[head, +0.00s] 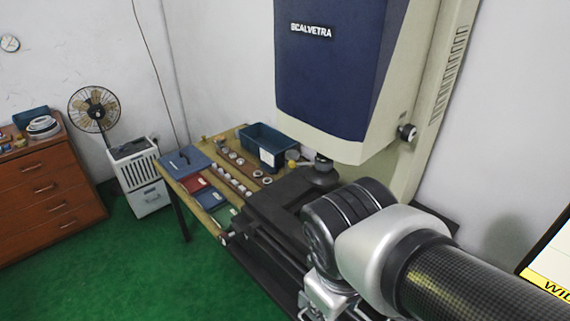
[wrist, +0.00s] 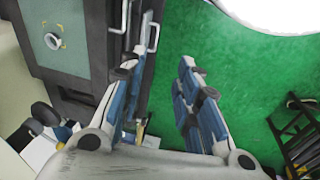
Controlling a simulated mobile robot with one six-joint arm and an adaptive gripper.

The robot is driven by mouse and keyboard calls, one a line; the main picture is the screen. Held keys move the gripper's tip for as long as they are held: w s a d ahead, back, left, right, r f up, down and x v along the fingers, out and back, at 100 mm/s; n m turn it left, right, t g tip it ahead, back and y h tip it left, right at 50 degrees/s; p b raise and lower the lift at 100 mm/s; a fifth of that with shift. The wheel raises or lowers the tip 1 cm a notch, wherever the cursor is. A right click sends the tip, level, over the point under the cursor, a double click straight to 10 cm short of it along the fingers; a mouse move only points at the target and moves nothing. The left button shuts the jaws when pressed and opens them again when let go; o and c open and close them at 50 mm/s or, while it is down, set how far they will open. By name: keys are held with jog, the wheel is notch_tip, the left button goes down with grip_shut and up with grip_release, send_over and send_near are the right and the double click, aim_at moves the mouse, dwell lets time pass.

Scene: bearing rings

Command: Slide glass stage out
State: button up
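The glass stage (wrist: 78,20) shows at the upper left of the wrist view as a grey-green panel in a dark frame. A small metal ring (wrist: 52,41) lies on it, inside yellow corner marks. Bright metal handles (wrist: 154,34) stand along the frame's right edge. My gripper (wrist: 155,70) is open, with its blue-padded fingers wide apart and green floor between them. Its left finger overlaps the frame edge close to the handles; I cannot tell whether it touches. In the head view, the dark stage area (head: 280,207) lies under the blue measuring machine (head: 330,65), partly hidden by my arm.
A wooden table (head: 208,198) behind the stage holds a blue bin (head: 268,140), coloured trays and several rings. A fan (head: 95,108), a white cabinet (head: 140,170) and a drawer chest (head: 40,190) stand at left. The green floor (head: 150,270) in front is clear.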

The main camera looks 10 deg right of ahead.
jog(key=shift+s+r+m+t+y, duration=0.4)
jog(key=shift+s+r+m+t, duration=0.25)
jog(key=shift+m, duration=0.55)
jog(key=shift+d, duration=0.15)
